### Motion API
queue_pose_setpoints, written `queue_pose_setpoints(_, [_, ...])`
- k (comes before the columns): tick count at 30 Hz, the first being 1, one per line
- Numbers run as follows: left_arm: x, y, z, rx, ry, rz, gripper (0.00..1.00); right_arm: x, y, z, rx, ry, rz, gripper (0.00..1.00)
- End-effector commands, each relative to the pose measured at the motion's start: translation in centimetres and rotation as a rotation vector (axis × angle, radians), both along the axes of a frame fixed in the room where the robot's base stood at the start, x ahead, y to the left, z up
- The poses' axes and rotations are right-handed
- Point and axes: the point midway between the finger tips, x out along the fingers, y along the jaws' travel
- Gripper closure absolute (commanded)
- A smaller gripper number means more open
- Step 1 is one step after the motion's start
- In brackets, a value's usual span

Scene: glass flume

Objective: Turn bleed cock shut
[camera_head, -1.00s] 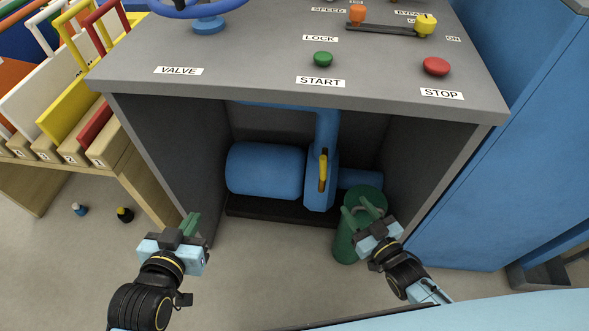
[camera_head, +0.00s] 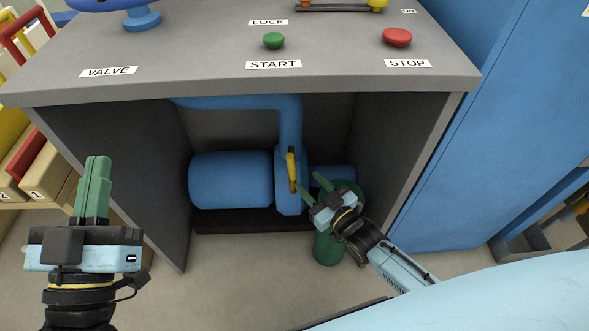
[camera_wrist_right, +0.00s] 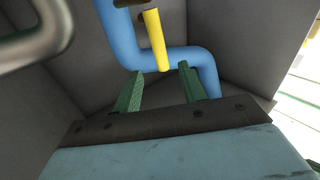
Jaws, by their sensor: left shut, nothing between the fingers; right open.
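The bleed cock's yellow lever (camera_head: 291,166) hangs down on the front of the blue pump (camera_head: 231,180), inside the grey cabinet. In the right wrist view the yellow lever (camera_wrist_right: 155,38) stands beyond my fingertips, and its lower end shows in the gap between them. My right gripper (camera_head: 312,184) is open and empty, just right of and below the lever. I cannot tell whether any finger touches it. My left gripper (camera_head: 97,162) is shut and empty, out in front of the cabinet's left side, far from the lever.
A green canister (camera_head: 328,248) stands on the floor under my right gripper. The cabinet's top (camera_head: 200,60) overhangs the pump, and its side walls close in the opening. A blue cabinet (camera_head: 450,130) stands at the right. Wooden racks with boards are at the left.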

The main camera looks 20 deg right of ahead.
Motion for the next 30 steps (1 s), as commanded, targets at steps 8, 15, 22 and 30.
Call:
queue_pose_setpoints(8, [-1.7, 0.3, 2.2, -0.078, -0.252, -0.003, 1.0, 4.1, 1.3, -0.2, 0.002, -0.003, 0.0, 0.59])
queue_pose_setpoints(15, [-3.0, 0.6, 3.2, -0.121, -0.4, -0.003, 1.0, 6.5, 2.1, -0.1, 0.001, -0.002, 0.0, 0.59])
queue_pose_setpoints(22, [-3.5, 0.8, 3.6, -0.134, -0.444, -0.003, 1.0, 7.1, 2.3, 0.0, 0.001, 0.0, 0.001, 0.59])
queue_pose_setpoints(30, [-3.5, 0.8, 3.6, -0.134, -0.444, -0.003, 1.0, 7.1, 2.3, 0.0, 0.0, 0.0, 0.0, 0.66])
